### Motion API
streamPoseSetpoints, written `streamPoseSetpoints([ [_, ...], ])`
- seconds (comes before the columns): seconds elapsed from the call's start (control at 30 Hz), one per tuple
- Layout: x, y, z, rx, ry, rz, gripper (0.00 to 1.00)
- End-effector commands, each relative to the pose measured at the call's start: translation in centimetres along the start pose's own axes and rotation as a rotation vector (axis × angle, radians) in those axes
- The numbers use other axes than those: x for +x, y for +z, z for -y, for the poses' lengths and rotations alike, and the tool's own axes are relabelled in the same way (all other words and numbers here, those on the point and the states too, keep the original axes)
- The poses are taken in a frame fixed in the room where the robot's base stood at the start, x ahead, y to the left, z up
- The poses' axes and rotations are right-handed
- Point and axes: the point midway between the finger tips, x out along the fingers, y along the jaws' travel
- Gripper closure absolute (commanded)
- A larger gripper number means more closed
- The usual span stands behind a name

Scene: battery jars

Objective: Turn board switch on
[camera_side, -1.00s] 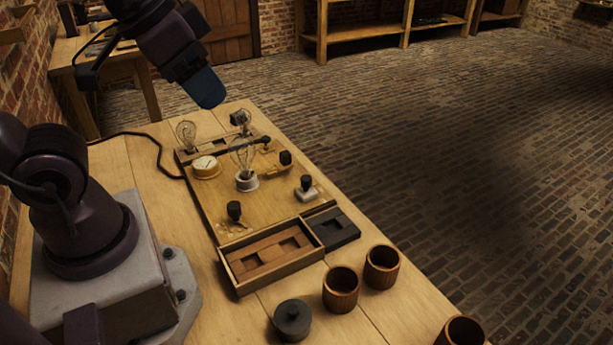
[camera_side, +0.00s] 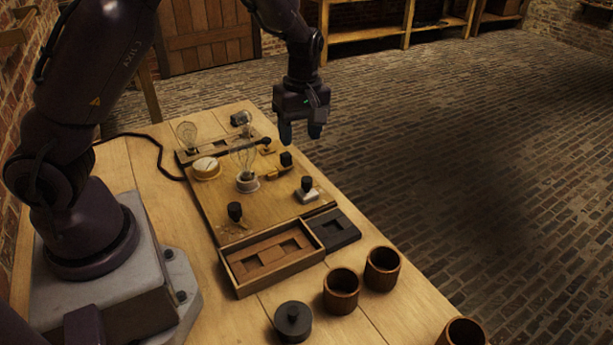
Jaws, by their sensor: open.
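A wooden board (camera_side: 215,205) lies on the table with bulbs, a round gauge and several black-knobbed fittings. A small fitting with an upright black handle (camera_side: 286,159) and a brass-coloured base, near the board's right edge, looks like the switch; I cannot tell for sure, nor its setting. Another black knob on a pale base (camera_side: 307,186) stands nearer on the same side. My gripper (camera_side: 300,129) points down, open and empty, above and slightly right of the black handle and apart from it. Its two dark blue fingers are in view.
Glass bulbs (camera_side: 245,165) stand up from the board. An open wooden tray (camera_side: 285,274) and a dark tray (camera_side: 347,240) sit at its near end. Brown cups (camera_side: 341,291) and a dark lidded jar (camera_side: 293,319) stand nearer. A cable runs off left.

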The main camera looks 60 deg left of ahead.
Motion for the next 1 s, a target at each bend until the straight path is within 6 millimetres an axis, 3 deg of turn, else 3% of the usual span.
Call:
streamPoseSetpoints([
  [0.13,-1.1,-0.3,-1.6,-0.193,0.057,0.015,0.47],
  [0.37,0.0,-0.2,-1.5,-0.272,0.052,0.022,0.47],
  [0.8,8.5,-0.1,-1.9,-0.267,0.049,0.021,0.47],
  [1.0,11.1,0.0,-2.1,-0.266,0.052,0.021,0.47],
])
